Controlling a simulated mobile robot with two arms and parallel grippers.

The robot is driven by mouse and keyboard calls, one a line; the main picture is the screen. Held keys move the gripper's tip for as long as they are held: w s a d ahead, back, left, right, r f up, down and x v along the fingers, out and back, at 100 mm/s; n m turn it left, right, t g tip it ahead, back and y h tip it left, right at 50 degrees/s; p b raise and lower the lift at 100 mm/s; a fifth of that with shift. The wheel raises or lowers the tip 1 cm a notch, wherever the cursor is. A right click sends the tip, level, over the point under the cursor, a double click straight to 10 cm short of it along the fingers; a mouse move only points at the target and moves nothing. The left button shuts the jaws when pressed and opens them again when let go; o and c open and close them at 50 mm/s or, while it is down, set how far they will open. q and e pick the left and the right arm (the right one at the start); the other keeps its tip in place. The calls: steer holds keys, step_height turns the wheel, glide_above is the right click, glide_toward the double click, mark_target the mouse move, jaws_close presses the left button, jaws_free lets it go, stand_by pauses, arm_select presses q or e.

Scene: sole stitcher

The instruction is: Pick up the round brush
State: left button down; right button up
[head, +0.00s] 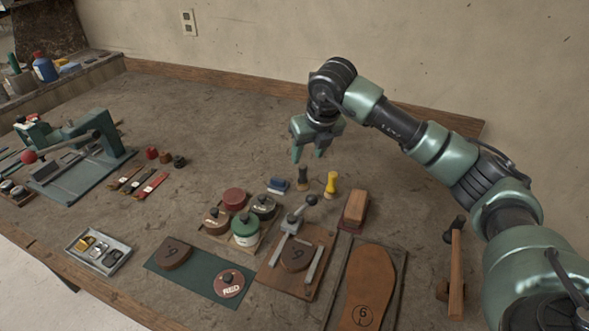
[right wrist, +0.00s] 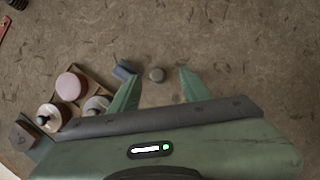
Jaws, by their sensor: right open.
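A small round upright piece with a dark top (head: 302,180), which looks like the round brush, stands on the bench between a blue block (head: 278,184) and a yellow upright piece (head: 331,183). My right gripper (head: 308,153) is open and empty, pointing down above and a little behind these pieces. In the right wrist view a round grey-brown top (right wrist: 157,74) shows between the open fingertips, with clear space on both sides and the blue block (right wrist: 124,70) left of it. The yellow piece is not seen there. My left gripper is not in view.
A wooden tray with several round tins (head: 234,197) stands in front. A clamp board (head: 318,243), a wood-backed brush (head: 355,210), a sole board (head: 343,300) and a hammer (head: 456,262) are nearer. The bench behind and left of the gripper is free.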

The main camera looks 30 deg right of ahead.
mark_target(303, 166)
steer(key=f+p, duration=0.1)
steer(key=f, duration=0.2)
steer(key=shift+a, duration=0.2)
steer(key=x, duration=0.3)
steer(key=shift+w+a+p, duration=0.1)
steer(key=shift+a+p, duration=0.05)
steer(key=shift+p, duration=0.25)
steer(key=shift+w+f, duration=0.1)
steer(key=shift+f, duration=0.15)
jaws_close()
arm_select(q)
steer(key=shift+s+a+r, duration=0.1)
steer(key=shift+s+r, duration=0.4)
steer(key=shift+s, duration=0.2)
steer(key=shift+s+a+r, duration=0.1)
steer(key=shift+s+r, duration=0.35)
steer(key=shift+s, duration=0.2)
